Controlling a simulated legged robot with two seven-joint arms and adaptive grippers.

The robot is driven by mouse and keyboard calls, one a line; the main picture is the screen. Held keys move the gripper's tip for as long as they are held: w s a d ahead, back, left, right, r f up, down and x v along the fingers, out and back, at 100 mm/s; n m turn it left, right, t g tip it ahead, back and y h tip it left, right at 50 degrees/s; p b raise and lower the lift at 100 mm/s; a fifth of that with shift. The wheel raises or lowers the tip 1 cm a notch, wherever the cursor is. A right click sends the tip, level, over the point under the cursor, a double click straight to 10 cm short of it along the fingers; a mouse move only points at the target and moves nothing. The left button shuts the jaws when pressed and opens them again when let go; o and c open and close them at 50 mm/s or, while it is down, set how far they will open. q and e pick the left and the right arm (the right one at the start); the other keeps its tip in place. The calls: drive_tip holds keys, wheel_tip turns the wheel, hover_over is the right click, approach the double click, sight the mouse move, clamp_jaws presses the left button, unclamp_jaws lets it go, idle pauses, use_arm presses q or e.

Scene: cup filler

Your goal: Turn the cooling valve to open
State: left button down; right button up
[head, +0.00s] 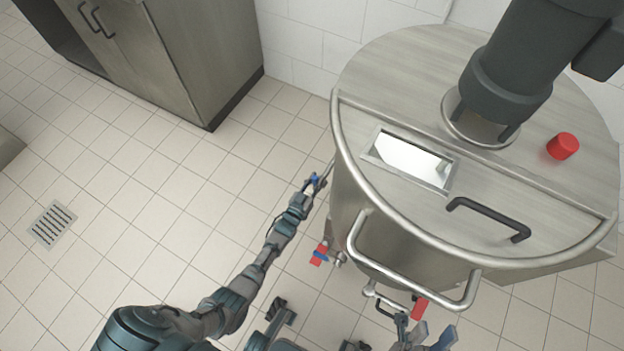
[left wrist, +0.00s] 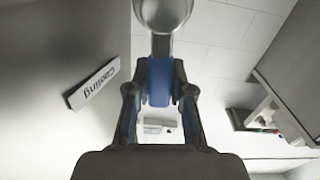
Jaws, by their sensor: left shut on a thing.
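The cooling valve's blue handle (head: 315,181) is at the left side of the steel tank (head: 385,235) in the head view. My left gripper (head: 309,188) is at this handle, with its arm reaching up from below. In the left wrist view, the blue handle (left wrist: 159,82) is between the two fingers of my left gripper (left wrist: 159,92), which is shut on it. A round metal pipe part (left wrist: 163,14) is just beyond it. A "Cooling" label (left wrist: 93,84) is on the tank wall at left. My right gripper (head: 428,336) is low in the head view, below the tank front; its fingers are unclear.
A curved steel rail (head: 410,280) juts from the tank front. A steel cabinet (head: 190,60) stands at back left. The tiled floor left is open.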

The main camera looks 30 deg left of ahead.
use_arm(q)
drive_tip(key=shift+s+d+f+m, duration=0.15)
drive_tip(key=shift+d+m, duration=0.15)
drive_tip(key=shift+m, duration=0.3)
drive_tip(key=c, duration=1)
unclamp_jaws()
drive_tip(key=s, duration=1.1)
drive_tip(key=shift+s+a, duration=0.2)
drive_tip(key=shift+s, duration=0.2)
